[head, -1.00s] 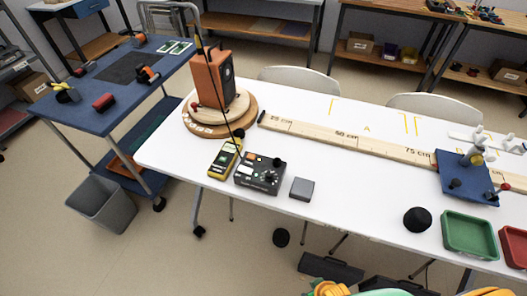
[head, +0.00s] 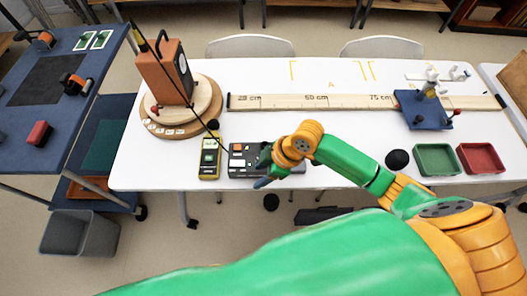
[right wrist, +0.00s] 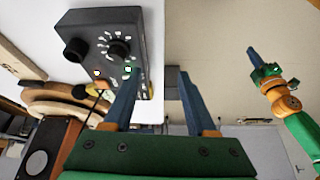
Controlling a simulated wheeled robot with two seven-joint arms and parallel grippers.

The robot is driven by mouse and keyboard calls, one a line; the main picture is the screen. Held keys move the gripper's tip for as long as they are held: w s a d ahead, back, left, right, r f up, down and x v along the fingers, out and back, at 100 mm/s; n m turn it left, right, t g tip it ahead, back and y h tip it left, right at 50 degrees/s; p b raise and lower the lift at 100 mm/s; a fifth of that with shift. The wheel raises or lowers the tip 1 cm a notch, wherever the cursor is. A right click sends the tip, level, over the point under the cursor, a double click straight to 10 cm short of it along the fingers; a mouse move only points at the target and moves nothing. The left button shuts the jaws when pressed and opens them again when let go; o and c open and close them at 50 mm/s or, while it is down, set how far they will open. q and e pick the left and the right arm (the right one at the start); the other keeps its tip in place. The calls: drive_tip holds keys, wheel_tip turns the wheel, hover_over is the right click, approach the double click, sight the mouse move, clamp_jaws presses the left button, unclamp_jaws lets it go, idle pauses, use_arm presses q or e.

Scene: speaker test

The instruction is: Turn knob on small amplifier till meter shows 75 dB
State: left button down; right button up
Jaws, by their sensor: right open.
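The small black amplifier (head: 240,158) lies on the white table. Its front panel fills the upper left of the right wrist view, with a black knob (right wrist: 118,48) ringed by white marks and a second plain black knob (right wrist: 76,51). The yellow meter (head: 209,160) lies just left of it; its reading is too small to tell. My right gripper (head: 262,177) is at the amplifier's right front edge. In the right wrist view its blue fingers (right wrist: 157,75) are apart and empty, one overlapping the panel edge. My left gripper (right wrist: 262,68) shows far off there, its opening unclear.
The orange speaker (head: 164,72) stands on a round wooden base (head: 205,110) at the back left. A wooden ruler (head: 290,103) runs behind the amplifier. A black dome (head: 397,159) and green tray (head: 436,158) lie right.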

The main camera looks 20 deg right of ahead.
drive_tip(key=w+d+r, duration=0.1)
drive_tip(key=w+d+r+n, duration=0.1)
drive_tip(key=w+d+r, duration=0.1)
drive_tip(key=w+d+r+n, duration=0.1)
drive_tip(key=d, duration=0.1)
drive_tip(key=shift+w+d+r+g, duration=0.25)
drive_tip(key=shift+g, duration=0.15)
drive_tip(key=x, duration=0.6)
drive_tip(key=shift+a+f+p, duration=0.15)
drive_tip(key=shift+f+p, duration=0.15)
drive_tip(key=shift+f, duration=0.05)
clamp_jaws()
drive_tip(key=p, duration=0.1)
drive_tip(key=m+p, duration=0.1)
drive_tip(key=shift+s+r+t+p, duration=0.2)
drive_tip(key=shift+r+t+p, duration=0.1)
drive_tip(key=shift+r, duration=0.1)
drive_tip(key=shift+f+m+h+p, duration=0.15)
drive_tip(key=shift+m+h+p, duration=0.15)
drive_tip(key=shift+m, duration=0.3)
use_arm(q)
drive_tip(key=r, duration=0.2)
drive_tip(key=w+r, duration=0.1)
drive_tip(key=shift+a+r, duration=0.35)
use_arm(e)
drive_tip(key=shift+w+f, duration=0.15)
drive_tip(key=shift+f, duration=0.1)
